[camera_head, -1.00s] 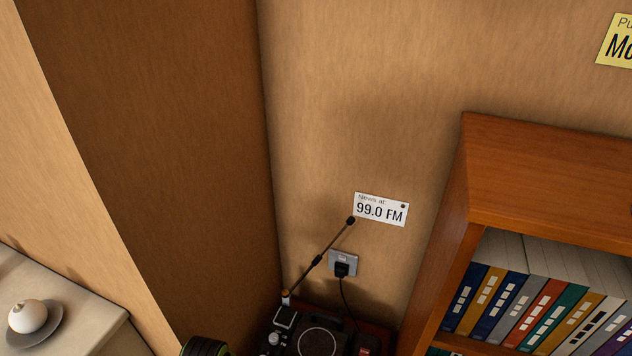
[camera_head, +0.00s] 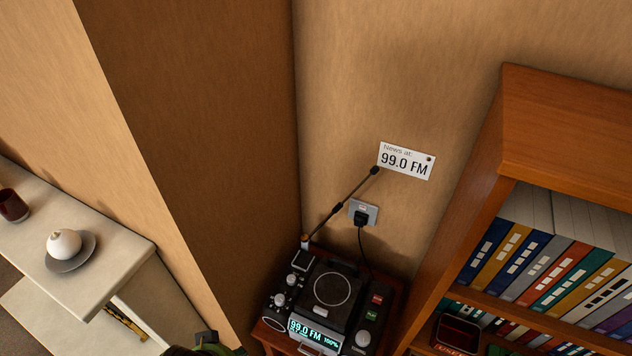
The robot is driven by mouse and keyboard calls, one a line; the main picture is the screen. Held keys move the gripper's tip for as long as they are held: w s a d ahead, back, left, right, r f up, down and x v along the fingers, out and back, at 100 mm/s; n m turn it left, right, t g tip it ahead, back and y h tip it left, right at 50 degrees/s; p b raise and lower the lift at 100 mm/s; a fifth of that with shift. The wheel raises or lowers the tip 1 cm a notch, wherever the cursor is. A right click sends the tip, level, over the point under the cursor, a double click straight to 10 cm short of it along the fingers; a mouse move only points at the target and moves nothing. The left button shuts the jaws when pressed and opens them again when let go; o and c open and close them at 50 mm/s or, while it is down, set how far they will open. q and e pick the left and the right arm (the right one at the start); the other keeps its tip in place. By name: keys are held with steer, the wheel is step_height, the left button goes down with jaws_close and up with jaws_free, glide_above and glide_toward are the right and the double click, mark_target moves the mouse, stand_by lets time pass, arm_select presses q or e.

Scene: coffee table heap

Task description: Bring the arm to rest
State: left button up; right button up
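Neither of my grippers shows clearly in the head view. A small dark and green part, likely of my own arm, shows at the bottom edge, left of the radio; its fingers are not visible. The black radio (camera_head: 333,286) stands on a small wooden stand (camera_head: 268,336) in the corner, with its antenna raised toward the wall. Its lit display (camera_head: 313,333) reads 99.0 FM and 100%. Nothing is seen touching the radio.
A wooden bookcase (camera_head: 560,125) with several binders stands at the right. A pale counter (camera_head: 75,262) at the left holds a white round object (camera_head: 64,243) on a grey saucer (camera_head: 83,262) and a dark red cup (camera_head: 12,206). A wall card (camera_head: 407,162) reads 99.0 FM, above a plugged socket (camera_head: 370,207).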

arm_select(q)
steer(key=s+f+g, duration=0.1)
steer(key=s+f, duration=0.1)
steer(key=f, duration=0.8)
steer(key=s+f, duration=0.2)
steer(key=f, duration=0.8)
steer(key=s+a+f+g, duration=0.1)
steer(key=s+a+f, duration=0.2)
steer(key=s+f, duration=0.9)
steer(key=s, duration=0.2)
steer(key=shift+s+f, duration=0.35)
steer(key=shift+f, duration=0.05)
